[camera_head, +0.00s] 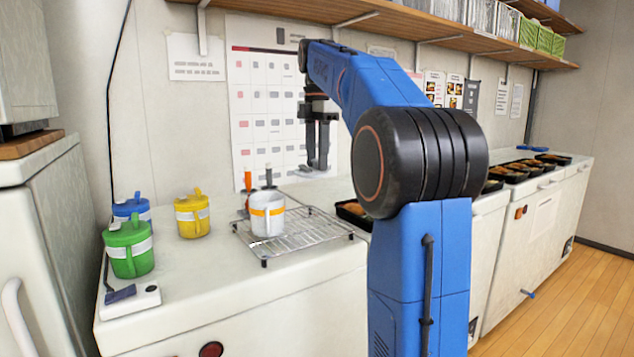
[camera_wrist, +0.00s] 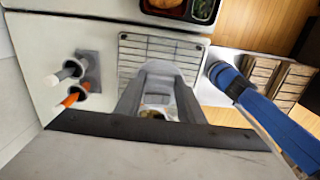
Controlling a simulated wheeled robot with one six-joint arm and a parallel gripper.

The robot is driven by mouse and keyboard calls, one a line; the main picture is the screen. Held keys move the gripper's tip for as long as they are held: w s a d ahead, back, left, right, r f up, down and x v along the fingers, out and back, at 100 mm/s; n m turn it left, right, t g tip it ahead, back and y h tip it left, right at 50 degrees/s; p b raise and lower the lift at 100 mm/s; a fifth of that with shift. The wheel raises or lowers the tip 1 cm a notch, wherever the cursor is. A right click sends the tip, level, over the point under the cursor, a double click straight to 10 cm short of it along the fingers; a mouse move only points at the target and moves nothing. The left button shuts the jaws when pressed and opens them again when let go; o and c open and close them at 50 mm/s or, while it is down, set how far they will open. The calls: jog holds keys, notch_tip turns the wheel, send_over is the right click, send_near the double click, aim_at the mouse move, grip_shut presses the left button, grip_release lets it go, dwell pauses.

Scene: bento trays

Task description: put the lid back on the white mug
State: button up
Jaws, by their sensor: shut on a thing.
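The white mug (camera_head: 267,222) with an orange band stands upright on a wire rack (camera_head: 300,240) on the counter. No lid with a knob shows on top of it. My gripper (camera_head: 318,166) hangs above and to the right of the mug, pointing down, its fingers close together. In the wrist view my gripper (camera_wrist: 160,68) is over the rack, and its fingers come together at the tips. No loose lid can be made out on the counter.
Green (camera_head: 131,262), yellow (camera_head: 192,217) and blue (camera_head: 126,208) lidded mugs stand to the left. Two upright tools, one orange-handled (camera_head: 247,181), stand behind the white mug. Bento trays (camera_head: 505,174) line the counter at right. The front counter between the green mug and rack is clear.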

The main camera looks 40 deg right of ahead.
aim_at(315, 169)
notch_tip(315, 169, up, 4)
jog(key=shift+f, duration=0.1)
jog(key=shift+r, duration=0.25)
jog(key=shift+w+a+r, duration=0.1)
jog(key=shift+a+r, duration=0.05)
jog(key=shift+a, duration=0.15)
jog(key=a+f+n, duration=0.1)
jog(key=a+f, duration=0.1)
jog(key=a, duration=1)
notch_tip(315, 169, down, 6)
jog(key=shift+w+a, duration=0.15)
jog(key=shift+w, duration=0.25)
jog(key=shift+f, duration=0.2)
dwell(1.4)
jog(key=o, duration=1.7)
